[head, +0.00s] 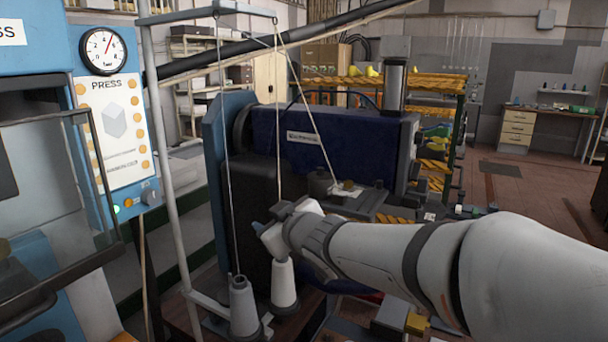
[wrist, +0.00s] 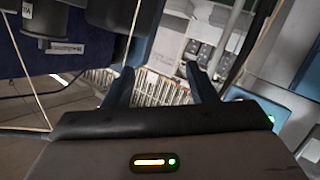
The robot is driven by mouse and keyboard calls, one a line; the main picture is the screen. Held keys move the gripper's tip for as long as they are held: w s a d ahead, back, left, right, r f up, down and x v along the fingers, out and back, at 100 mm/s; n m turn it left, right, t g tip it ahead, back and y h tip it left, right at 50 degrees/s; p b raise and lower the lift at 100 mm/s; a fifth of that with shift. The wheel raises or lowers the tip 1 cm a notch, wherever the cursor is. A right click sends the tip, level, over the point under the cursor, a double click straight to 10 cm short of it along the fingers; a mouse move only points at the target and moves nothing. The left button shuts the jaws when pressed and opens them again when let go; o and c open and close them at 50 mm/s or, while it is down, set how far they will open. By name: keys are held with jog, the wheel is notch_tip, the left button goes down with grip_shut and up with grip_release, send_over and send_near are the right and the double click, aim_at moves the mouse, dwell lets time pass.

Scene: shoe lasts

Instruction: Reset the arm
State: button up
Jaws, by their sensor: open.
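My arm reaches in from the right of the head view, and my gripper (head: 262,226) is at its far end, just above the thread cones. In the wrist view my gripper (wrist: 158,82) shows two dark blue fingers spread apart with nothing between them. One thread cone (head: 284,285) stands right below the gripper. A second thread cone (head: 243,305) stands to its left. I cannot tell whether the gripper touches a cone or a thread.
A thread stand pole (head: 165,160) and hanging threads (head: 279,120) are close around my gripper. A blue machine (head: 330,140) is behind it. A press panel (head: 118,130) stands at left. Open floor (head: 530,190) lies at right, towards a desk (head: 520,130).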

jog(key=s+d+f+m+g+h, duration=0.1)
jog(key=s+d+f+m+h, duration=0.15)
jog(key=d, duration=0.35)
jog(key=s+d+f+m+h, duration=0.1)
jog(key=d+f+m+h, duration=0.2)
jog(key=d, duration=0.4)
jog(key=s+d+f+m+g+h, duration=0.1)
jog(key=s+d+f+g, duration=0.3)
jog(key=s, duration=0.6)
jog(key=s+d+f+m+g+h, duration=0.1)
jog(key=s+d+f+m+g, duration=0.3)
jog(key=s, duration=0.5)
notch_tip(320, 180, down, 2)
jog(key=shift+s+d+g, duration=0.4)
jog(key=shift+d, duration=0.3)
